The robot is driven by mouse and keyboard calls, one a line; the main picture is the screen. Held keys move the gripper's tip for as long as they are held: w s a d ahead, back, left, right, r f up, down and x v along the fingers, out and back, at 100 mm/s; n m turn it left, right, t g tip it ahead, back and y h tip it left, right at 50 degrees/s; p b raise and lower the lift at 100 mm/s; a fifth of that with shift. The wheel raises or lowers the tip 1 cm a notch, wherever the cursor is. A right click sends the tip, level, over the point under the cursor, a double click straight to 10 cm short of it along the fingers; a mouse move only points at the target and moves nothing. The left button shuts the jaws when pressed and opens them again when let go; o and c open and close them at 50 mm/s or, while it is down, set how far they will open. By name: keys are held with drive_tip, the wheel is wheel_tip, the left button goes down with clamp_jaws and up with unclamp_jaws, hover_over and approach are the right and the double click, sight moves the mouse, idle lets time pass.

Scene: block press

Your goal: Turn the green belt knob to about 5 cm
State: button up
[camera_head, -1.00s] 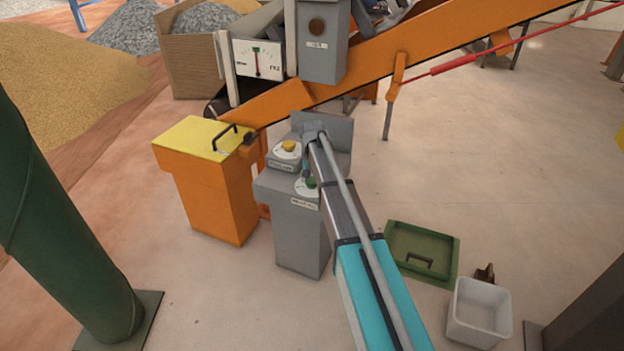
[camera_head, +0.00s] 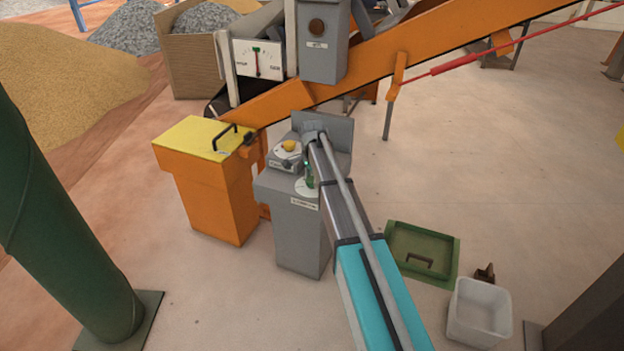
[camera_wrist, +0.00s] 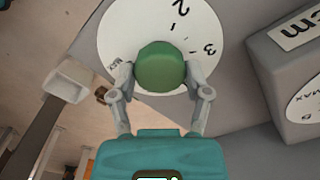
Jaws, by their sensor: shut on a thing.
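The green belt knob (camera_wrist: 160,66) sits on a white round dial (camera_wrist: 119,35) in the wrist view. The dial shows the figures 2 and 3 and a MAX mark; the rest is covered by the knob and my gripper. My gripper (camera_wrist: 161,78) has one finger on each side of the knob and is shut on it. No pointer on the knob can be made out. In the head view the green knob (camera_head: 310,182) shows on the grey console (camera_head: 300,235), partly hidden by my arm.
A yellow knob (camera_head: 289,146) sits on a raised block of the console. An orange bin with a yellow lid (camera_head: 195,137) stands to the left. A gauge (camera_head: 257,60) hangs behind. A green tray (camera_head: 448,270) and white bin (camera_head: 479,312) are on the floor at right.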

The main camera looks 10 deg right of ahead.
drive_tip(key=shift+w+m, duration=0.1)
drive_tip(key=shift+m, duration=0.7)
drive_tip(key=o, duration=1.2)
drive_tip(key=shift+n, duration=0.4)
